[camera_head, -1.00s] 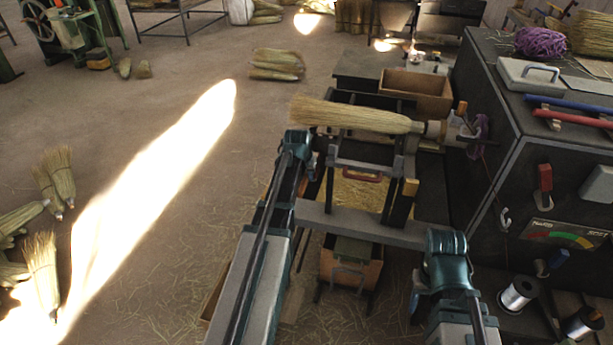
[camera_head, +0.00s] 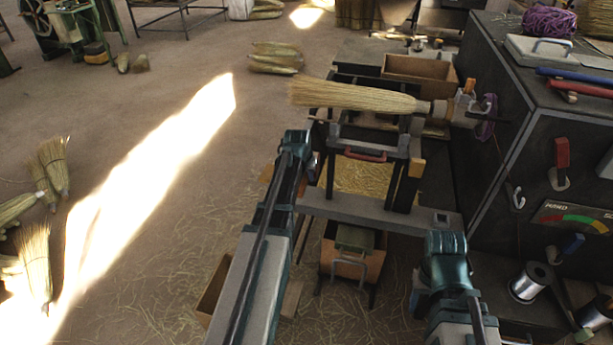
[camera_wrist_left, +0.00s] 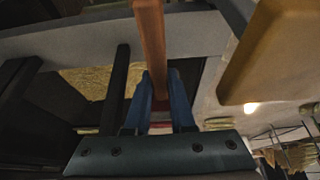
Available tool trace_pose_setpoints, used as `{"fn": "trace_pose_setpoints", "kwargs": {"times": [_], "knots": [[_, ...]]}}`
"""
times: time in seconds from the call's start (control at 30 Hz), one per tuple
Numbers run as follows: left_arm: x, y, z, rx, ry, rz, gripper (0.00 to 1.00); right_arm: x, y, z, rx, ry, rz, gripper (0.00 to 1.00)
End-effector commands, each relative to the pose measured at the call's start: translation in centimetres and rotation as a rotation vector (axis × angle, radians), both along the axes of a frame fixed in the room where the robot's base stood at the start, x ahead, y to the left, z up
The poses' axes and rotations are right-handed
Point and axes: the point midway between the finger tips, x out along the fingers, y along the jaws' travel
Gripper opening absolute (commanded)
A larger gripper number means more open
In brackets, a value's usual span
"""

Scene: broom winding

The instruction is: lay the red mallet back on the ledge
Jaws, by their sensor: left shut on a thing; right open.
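My left gripper (camera_head: 313,160) is at the left end of the winding frame, below the broom; its fingertips are mostly hidden. In the left wrist view, its blue fingers (camera_wrist_left: 167,108) are shut on a brown wooden shaft (camera_wrist_left: 150,40), with a small red part low between them. Whether this is the red mallet cannot be told; its head is not clear. A red bar (camera_head: 580,88) lies on the black cabinet's top edge, beside a blue bar (camera_head: 575,73). I cannot tell which surface is the ledge. My right gripper (camera_head: 417,297) is open, low and in front of the frame, partly hidden.
A broom (camera_head: 355,97) lies across the frame, clamped at its right end. The black cabinet (camera_head: 500,120) stands at right, with red and blue levers and wire spools (camera_head: 530,282). A wooden drawer (camera_head: 352,255) sits below the frame. Several brooms (camera_head: 37,262) lie on the floor at left.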

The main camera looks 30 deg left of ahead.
Motion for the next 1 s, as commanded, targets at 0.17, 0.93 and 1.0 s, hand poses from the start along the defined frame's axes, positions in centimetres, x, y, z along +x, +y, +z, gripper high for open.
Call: {"fn": "trace_pose_setpoints", "kwargs": {"times": [0.17, 0.93, 1.0], "knots": [[0.0, 0.0, -2.1, 0.000, -0.001, 0.000, 0.00, 0.0, 0.0, -2.1, 0.000, 0.000, 0.000, 0.50], [0.0, 0.0, -7.8, 0.000, -0.001, 0.000, 0.00, 0.0, 0.0, -7.8, 0.000, 0.000, 0.001, 0.50], [0.0, 0.0, -7.8, 0.000, -0.001, 0.000, 0.00, 0.0, 0.0, -7.8, 0.000, 0.000, 0.001, 0.50]]}}
